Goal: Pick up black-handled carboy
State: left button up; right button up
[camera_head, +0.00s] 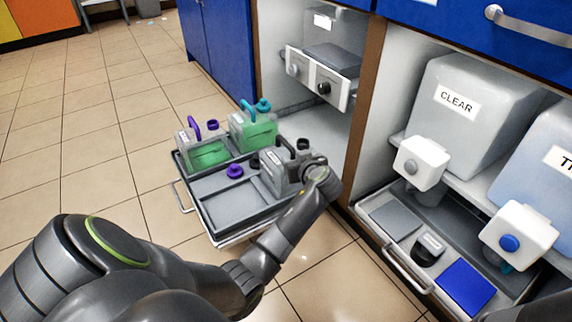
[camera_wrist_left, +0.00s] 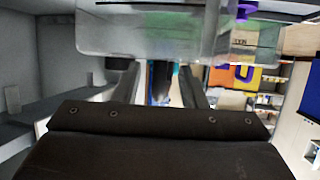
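The black-handled carboy (camera_head: 273,178) is a translucent grey jug standing at the right side of the pulled-out tray (camera_head: 225,200). Its black handle (camera_head: 286,147) points up and a black cap (camera_head: 303,144) sits beside the handle. My left gripper (camera_head: 310,172) is at the carboy's right side; its fingers are hard to make out there. In the left wrist view, the two fingers of the gripper (camera_wrist_left: 160,80) stand apart with a gap between them. A translucent carboy body (camera_wrist_left: 150,35) fills the top of that view, close to the fingertips. My right gripper is not in view.
A purple-handled carboy (camera_head: 208,153) and a teal-handled carboy (camera_head: 255,133), both with green liquid, stand on the tray's far side. A loose purple cap (camera_head: 235,170) lies on the tray. A cabinet divider (camera_head: 365,95) and a "CLEAR" tank (camera_head: 465,110) are to the right.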

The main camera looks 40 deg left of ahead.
pick_arm(q)
jog(key=shift+d+r, duration=0.1)
jog(key=shift+d, duration=0.05)
jog(key=shift+c, duration=0.4)
grip_shut()
